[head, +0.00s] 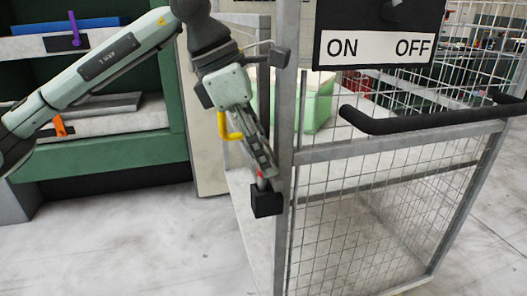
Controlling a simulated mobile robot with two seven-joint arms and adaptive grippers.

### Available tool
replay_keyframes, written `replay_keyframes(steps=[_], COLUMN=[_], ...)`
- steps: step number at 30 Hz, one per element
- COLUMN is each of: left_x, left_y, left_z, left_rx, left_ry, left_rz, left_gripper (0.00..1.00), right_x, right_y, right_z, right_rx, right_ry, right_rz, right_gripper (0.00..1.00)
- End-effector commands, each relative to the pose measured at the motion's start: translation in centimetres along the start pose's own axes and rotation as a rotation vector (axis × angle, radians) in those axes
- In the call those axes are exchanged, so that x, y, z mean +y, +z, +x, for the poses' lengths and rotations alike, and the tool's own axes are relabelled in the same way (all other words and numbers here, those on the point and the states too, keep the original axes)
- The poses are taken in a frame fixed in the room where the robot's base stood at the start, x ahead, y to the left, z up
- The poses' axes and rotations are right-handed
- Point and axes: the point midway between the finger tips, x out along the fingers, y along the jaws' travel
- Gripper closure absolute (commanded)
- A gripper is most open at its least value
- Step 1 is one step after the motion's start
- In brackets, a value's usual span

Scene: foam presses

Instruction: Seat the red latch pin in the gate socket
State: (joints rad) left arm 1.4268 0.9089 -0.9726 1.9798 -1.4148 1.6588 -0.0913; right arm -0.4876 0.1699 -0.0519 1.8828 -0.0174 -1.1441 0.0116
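My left gripper (264,168) points down beside the gate's metal post, with its fingertips at a small red piece, the red latch pin (261,175). Most of the pin is hidden by the fingers. A short grey part shows below the red, just above a black block (267,201) on the post, which looks like the gate socket. I cannot tell whether the pin's tip is inside the block. The fingers are seen edge-on, so their gap does not show. My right gripper is not in view.
The wire mesh gate (365,215) has a black handle bar (425,122) to the right of the post. An ON/OFF sign (377,48) hangs above. A yellow handle (229,128) is close to my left gripper. A green shelf unit (105,157) stands at left; open floor lies in front.

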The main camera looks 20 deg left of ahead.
Motion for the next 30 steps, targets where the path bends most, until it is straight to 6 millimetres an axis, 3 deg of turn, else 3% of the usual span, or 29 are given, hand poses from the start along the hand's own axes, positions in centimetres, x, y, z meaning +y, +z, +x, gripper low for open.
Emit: replay_keyframes(steps=[8, 21, 30], left_x=[0.0, 0.0, 0.0], left_y=[0.2, 0.2, 0.1], left_z=[-0.7, -9.6, -12.2], left_rx=[-0.001, -0.002, 0.001], left_ry=[0.001, 0.002, 0.000], left_rz=[0.000, 0.001, 0.001], left_gripper=[0.67, 0.67, 0.67], right_x=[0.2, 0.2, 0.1], right_y=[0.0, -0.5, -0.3], right_z=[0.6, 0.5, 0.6], right_rx=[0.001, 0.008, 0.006], right_ry=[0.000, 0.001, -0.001], right_rz=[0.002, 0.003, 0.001], right_gripper=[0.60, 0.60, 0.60])
